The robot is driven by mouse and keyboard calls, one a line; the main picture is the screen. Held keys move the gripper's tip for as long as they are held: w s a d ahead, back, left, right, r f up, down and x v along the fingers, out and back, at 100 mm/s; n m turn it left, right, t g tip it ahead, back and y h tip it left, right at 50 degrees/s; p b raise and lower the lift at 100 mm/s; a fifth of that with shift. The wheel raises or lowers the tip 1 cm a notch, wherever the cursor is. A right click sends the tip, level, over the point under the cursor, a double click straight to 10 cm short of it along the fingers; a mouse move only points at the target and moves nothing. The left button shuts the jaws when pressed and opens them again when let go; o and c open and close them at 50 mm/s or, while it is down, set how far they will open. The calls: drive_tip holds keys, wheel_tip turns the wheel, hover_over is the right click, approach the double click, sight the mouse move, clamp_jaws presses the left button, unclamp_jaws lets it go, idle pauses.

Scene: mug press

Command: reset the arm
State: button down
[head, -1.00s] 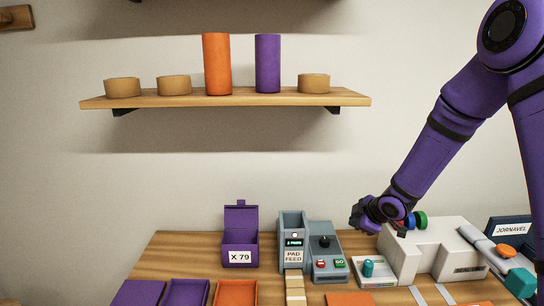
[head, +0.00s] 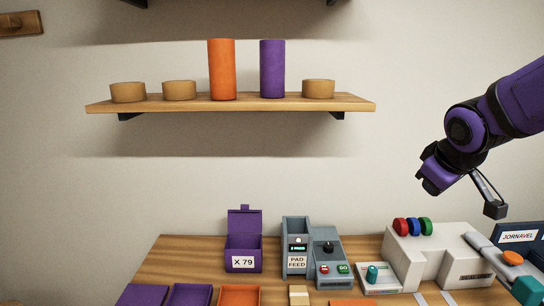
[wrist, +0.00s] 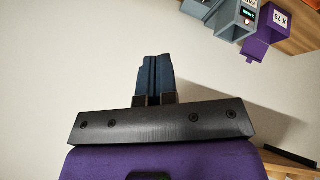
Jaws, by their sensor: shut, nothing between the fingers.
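My purple arm comes in from the right in the head view. My gripper (head: 428,183) is raised in front of the bare wall, above and apart from the white machine (head: 430,255) on the table. In the wrist view my gripper's dark blue fingers (wrist: 153,75) are together with nothing between them.
A wooden shelf (head: 230,105) holds an orange cylinder (head: 222,70), a purple cylinder (head: 272,69) and low tan discs. Below, the table (head: 190,256) carries a purple box marked X 79 (head: 243,258), a grey pad feeder (head: 296,250) and several trays. The wall between shelf and arm is clear.

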drive_tip(key=s+a+r+m, duration=0.1)
drive_tip(key=s+r+m, duration=0.1)
drive_tip(key=s, duration=0.7)
drive_tip(key=s+a+r+m+g+y, duration=0.1)
drive_tip(key=s+r+m, duration=0.1)
drive_tip(key=s, duration=0.7)
drive_tip(key=shift+s+r+m+y, duration=0.2)
drive_tip(key=shift+s+m+y, duration=0.15)
drive_tip(key=shift+m, duration=0.25)
